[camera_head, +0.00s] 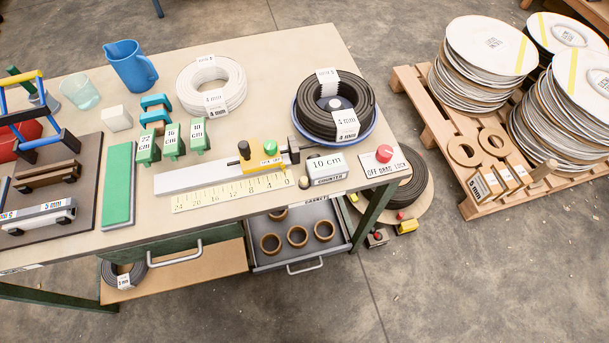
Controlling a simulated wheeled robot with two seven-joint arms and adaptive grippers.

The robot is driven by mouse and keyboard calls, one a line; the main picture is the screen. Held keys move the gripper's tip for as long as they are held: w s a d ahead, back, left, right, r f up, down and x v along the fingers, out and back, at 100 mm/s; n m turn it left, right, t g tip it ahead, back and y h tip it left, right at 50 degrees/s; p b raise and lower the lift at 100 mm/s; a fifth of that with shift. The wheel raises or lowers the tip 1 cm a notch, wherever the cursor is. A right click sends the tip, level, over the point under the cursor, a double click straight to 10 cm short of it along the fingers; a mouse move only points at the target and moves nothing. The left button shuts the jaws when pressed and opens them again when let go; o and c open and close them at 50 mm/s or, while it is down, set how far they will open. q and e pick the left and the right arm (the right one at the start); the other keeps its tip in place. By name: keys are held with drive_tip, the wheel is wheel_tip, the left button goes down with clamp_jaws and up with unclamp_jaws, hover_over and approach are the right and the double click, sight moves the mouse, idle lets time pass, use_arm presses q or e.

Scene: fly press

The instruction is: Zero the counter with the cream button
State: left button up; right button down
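The counter (327,168) is a small pale box near the front right of the bench. Its display reads "10 cm" and its front carries a "COUNTER" label. A small round knob (304,182) sits at its left side, looking dark or brownish. Neither of my grippers shows in the head view, and nothing touches the counter.
A panel with a red button (384,153) stands right of the counter. The measuring rig with a yellow block (262,162) and ruler (232,192) lies left. A black cable coil (336,104) is behind. An open drawer (297,238) juts out below. Spools (490,45) stand on a pallet at right.

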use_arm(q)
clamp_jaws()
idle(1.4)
